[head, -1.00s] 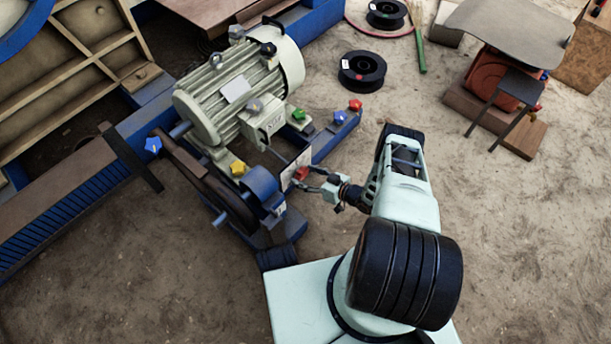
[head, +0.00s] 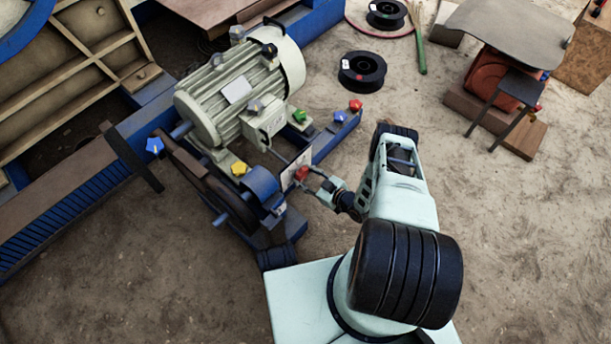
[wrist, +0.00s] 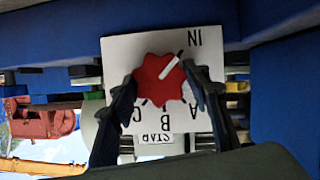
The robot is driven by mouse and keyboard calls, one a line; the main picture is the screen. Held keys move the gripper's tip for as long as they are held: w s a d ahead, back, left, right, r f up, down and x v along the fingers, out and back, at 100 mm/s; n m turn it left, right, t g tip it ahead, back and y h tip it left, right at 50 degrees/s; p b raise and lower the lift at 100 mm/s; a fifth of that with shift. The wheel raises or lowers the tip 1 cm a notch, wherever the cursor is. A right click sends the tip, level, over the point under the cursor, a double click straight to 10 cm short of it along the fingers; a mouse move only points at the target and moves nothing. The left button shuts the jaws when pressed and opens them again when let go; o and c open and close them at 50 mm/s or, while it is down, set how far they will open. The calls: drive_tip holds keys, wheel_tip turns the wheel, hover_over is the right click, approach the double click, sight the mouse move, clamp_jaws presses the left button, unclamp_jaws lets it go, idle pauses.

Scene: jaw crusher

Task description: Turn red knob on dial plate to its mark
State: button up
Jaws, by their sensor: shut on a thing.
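The red knob (wrist: 157,82) sits on the white dial plate (wrist: 125,50), filling the middle of the wrist view. The plate shows upside-down letters: IN at upper right, A at right, B below and C at lower left. The white line on the knob points to the upper right, toward the IN side. My gripper (wrist: 161,76) has one dark finger on each side of the knob and is shut on it. In the head view the knob (head: 301,173) and plate (head: 288,179) are small, with my gripper (head: 307,178) at the knob; finger detail is unclear there.
A grey motor (head: 222,103) stands behind the plate on a blue frame. Yellow (head: 239,168), green (head: 299,115) and other coloured star knobs are near it. A blue beam (wrist: 50,42) lies close above the plate in the wrist view.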

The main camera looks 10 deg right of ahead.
drive_tip(key=shift+n, duration=0.4)
drive_tip(key=o, duration=1.1)
drive_tip(key=shift+r, duration=5.05)
